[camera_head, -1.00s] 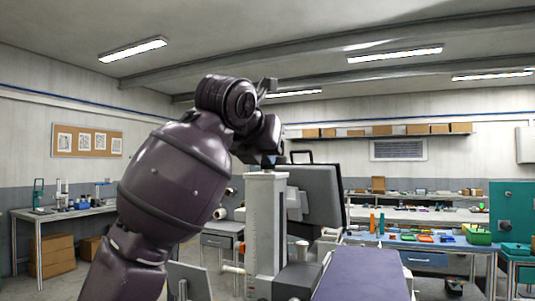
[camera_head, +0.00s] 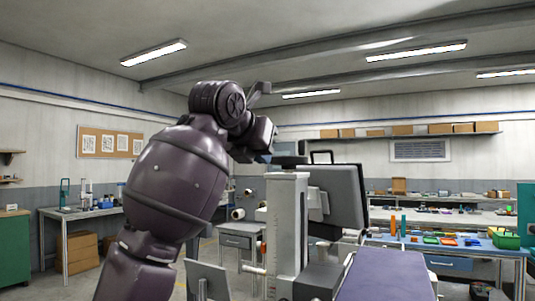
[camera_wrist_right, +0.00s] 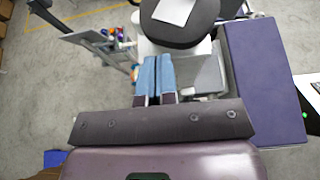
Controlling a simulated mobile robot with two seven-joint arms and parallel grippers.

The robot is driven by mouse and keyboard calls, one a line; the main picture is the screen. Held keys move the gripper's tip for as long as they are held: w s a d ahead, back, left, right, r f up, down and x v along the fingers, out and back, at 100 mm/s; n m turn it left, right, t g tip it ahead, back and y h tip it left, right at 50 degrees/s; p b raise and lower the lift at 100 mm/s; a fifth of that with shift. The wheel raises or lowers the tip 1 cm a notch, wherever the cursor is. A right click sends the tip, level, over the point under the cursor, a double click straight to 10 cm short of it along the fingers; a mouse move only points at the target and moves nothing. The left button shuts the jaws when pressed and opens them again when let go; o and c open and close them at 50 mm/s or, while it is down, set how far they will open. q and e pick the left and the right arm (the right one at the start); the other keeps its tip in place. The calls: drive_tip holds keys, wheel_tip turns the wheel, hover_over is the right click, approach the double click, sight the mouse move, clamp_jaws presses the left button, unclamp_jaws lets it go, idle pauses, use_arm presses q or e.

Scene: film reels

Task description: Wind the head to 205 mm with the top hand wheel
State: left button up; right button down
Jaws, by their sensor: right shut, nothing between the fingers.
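A pale upright column (camera_head: 287,225) with a scale-like strip stands right of centre in the head view. A dark flat piece (camera_head: 289,160), which looks like the top hand wheel, sits on its top. In the right wrist view a dark rounded disc (camera_wrist_right: 180,32) with a white patch lies just beyond my fingertips. My right gripper (camera_wrist_right: 157,62) is shut and empty, its two blue fingers side by side at the near edge of the disc. I cannot tell whether they touch it. The scale reading is too small to make out. My left gripper is not in view.
A dark-backed screen or box (camera_head: 335,195) stands right of the column. A purple-topped table (camera_head: 388,275) lies in front to the right. A workbench (camera_head: 450,247) with bins is behind. A grey panel on a stand (camera_head: 208,280) stands left of the column.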

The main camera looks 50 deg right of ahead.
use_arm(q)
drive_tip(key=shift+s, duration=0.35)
use_arm(e)
drive_tip(key=shift+s+d, duration=0.1)
drive_tip(key=shift+d, duration=0.35)
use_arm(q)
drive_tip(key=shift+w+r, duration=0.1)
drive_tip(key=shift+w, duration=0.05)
use_arm(e)
drive_tip(key=shift+d, duration=0.45)
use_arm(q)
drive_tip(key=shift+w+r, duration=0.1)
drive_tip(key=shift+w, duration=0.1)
use_arm(e)
drive_tip(key=shift+s, duration=0.15)
drive_tip(key=shift+s, duration=0.15)
drive_tip(key=shift+s+d+p, duration=0.2)
drive_tip(key=shift+s+p, duration=0.1)
drive_tip(key=shift+s, duration=0.1)
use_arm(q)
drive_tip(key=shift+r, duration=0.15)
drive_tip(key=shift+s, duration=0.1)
